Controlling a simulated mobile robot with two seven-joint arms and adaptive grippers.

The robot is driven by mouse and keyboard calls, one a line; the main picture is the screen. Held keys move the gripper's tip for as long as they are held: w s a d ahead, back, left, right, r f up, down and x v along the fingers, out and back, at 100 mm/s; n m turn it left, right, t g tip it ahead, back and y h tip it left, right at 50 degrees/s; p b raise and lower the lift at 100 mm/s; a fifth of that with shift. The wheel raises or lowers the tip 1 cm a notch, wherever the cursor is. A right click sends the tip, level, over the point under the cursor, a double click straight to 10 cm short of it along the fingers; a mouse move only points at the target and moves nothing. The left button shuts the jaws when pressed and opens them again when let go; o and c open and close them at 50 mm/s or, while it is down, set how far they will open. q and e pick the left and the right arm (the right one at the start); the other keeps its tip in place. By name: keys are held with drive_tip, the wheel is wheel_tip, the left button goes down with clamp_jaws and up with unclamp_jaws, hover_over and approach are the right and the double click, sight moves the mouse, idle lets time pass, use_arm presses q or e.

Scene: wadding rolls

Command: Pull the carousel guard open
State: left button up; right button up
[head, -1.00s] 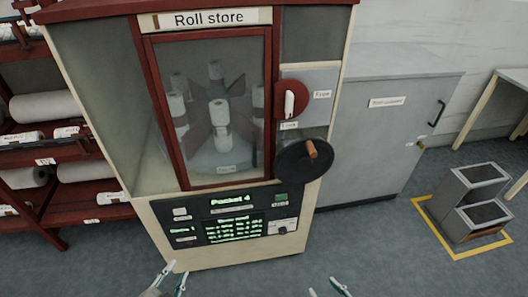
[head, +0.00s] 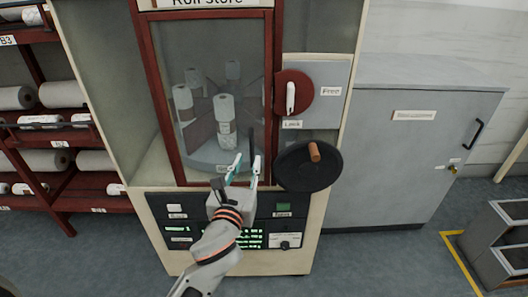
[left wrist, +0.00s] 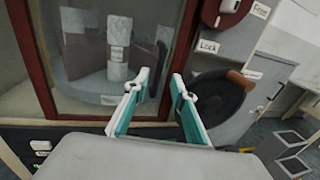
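The carousel guard is a red-framed glass door (head: 272,110) on the roll store cabinet, and it looks shut. White rolls (head: 226,112) stand on the carousel behind the glass. A red disc with a white lever (head: 291,96) sits right of the door, between the labels Free and Lock. My left gripper (head: 244,170) is open and empty, in front of the door's lower part. In the left wrist view its fingers (left wrist: 159,88) are apart, with the door's lower rail (left wrist: 95,128) behind them. My right gripper is not in view.
A black handwheel with a wooden knob (head: 314,152) juts out just right of my left gripper. A control panel (head: 180,218) lies below the door. A grey cabinet (head: 415,150) stands right and a red roll rack (head: 60,140) left.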

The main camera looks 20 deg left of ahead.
sight(251, 150)
use_arm(q)
drive_tip(key=w, duration=0.7)
drive_tip(key=shift+w+a+f+b, duration=0.1)
drive_tip(key=shift+w+a+b, duration=0.05)
drive_tip(key=shift+a+b, duration=0.2)
clamp_jaws()
